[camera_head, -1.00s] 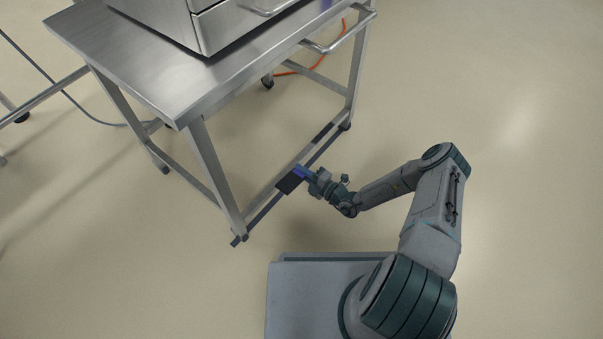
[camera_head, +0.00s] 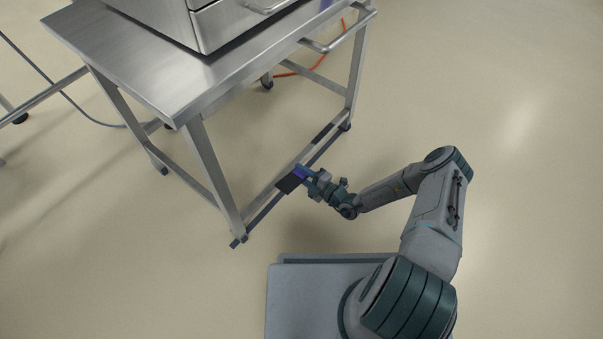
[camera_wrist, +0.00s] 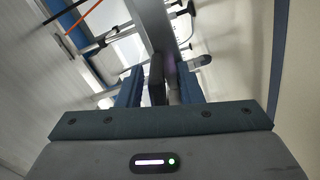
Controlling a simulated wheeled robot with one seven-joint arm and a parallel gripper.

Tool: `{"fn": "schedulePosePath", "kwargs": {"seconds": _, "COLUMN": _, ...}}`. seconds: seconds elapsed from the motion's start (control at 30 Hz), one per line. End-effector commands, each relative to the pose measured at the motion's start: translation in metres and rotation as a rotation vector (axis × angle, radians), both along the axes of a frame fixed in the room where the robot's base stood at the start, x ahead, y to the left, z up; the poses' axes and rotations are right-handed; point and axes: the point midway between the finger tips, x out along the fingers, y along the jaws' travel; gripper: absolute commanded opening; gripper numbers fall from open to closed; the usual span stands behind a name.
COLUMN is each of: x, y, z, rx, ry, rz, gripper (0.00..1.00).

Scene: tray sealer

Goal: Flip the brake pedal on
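The brake pedal (camera_head: 289,184) is a small dark, flat plate on the low bar at the foot of the steel table, in the middle of the head view. My gripper (camera_head: 305,174) is at the pedal's right side, close against it in the picture. In the wrist view, my gripper (camera_wrist: 159,88) has its two blue fingers apart, with a dark upright piece, apparently the pedal (camera_wrist: 157,78), between them. I cannot tell whether either finger touches it. The pedal's exact tilt is hard to make out.
The steel table (camera_head: 150,75) carries a metal machine (camera_head: 225,22) and stands on legs with castors. The low bar (camera_head: 262,210) runs between its near legs, with another dark section (camera_head: 323,132) farther along. An orange cable (camera_head: 322,62) lies behind. The floor to the right is clear.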

Motion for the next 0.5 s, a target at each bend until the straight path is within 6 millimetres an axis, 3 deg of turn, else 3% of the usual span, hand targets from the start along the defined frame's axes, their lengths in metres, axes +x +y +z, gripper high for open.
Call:
{"fn": "schedulePosePath", "kwargs": {"seconds": 0.27, "x": -0.006, "y": -0.010, "z": 0.002, "rx": -0.001, "ry": 0.000, "rz": -0.002, "gripper": 0.33}}
{"fn": "schedulePosePath", "kwargs": {"seconds": 0.5, "x": -0.037, "y": -0.049, "z": 0.004, "rx": 0.000, "ry": 0.002, "rz": -0.005, "gripper": 0.33}}
